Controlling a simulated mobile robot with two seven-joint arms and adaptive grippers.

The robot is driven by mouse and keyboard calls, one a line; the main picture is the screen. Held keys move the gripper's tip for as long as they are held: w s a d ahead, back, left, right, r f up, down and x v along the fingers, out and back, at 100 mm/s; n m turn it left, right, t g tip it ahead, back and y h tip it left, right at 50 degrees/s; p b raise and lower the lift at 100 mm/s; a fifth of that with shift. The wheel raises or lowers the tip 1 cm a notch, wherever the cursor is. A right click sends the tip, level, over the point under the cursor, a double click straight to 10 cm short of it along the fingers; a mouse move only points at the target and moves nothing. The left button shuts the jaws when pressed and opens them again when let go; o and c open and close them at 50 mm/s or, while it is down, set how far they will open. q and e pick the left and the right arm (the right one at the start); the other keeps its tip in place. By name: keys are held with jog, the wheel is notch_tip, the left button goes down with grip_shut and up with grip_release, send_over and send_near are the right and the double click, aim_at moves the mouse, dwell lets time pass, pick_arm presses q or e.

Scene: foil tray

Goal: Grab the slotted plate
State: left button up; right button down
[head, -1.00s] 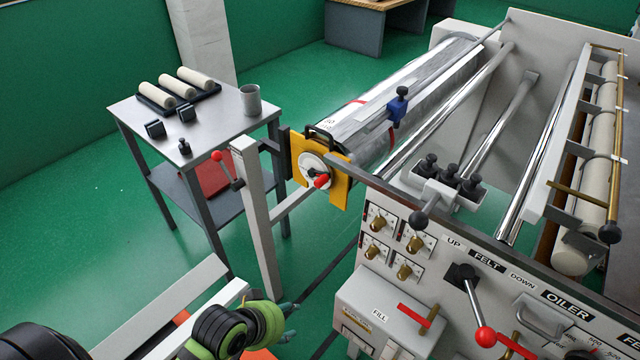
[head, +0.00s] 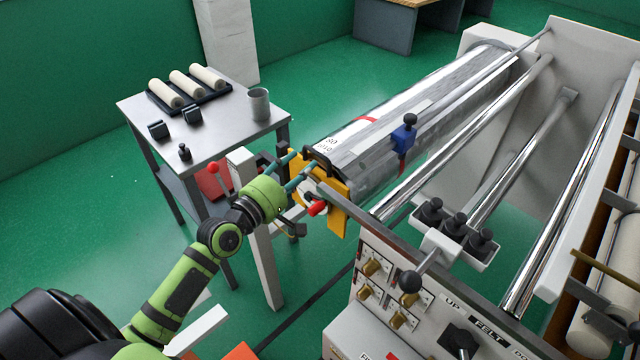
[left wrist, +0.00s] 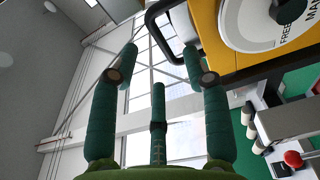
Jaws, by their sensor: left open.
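The yellow plate (head: 338,212), which I take to be the slotted plate, is at the near end of the metal roller. It has a black handle (head: 322,158) on top and a white dial with a red knob on its face. My left gripper (head: 306,163) is open, its teal fingers in front of the plate's upper part and partly covering it. In the left wrist view the plate (left wrist: 211,40) is at upper right and the handle (left wrist: 152,22) lies beyond and between the fingertips (left wrist: 160,62). Contact cannot be told. My right gripper is not in view.
A white post (head: 257,250) stands close to my left gripper. Left of it is a metal table (head: 225,135) with rollers, small black parts and a grey cup (head: 259,104). The machine's control panel (head: 385,290) and chrome bars lie to the right.

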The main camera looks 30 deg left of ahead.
aim_at(316, 153)
pick_arm(q)
jog(key=w, duration=0.1)
jog(key=w+p, duration=0.1)
jog(key=w, duration=0.2)
jog(key=shift+w+d+r, duration=0.1)
jog(key=shift+w+d, duration=0.15)
jog(key=shift+w, duration=0.25)
jog(key=shift+s, duration=0.2)
grip_shut()
jog(key=shift+r, duration=0.1)
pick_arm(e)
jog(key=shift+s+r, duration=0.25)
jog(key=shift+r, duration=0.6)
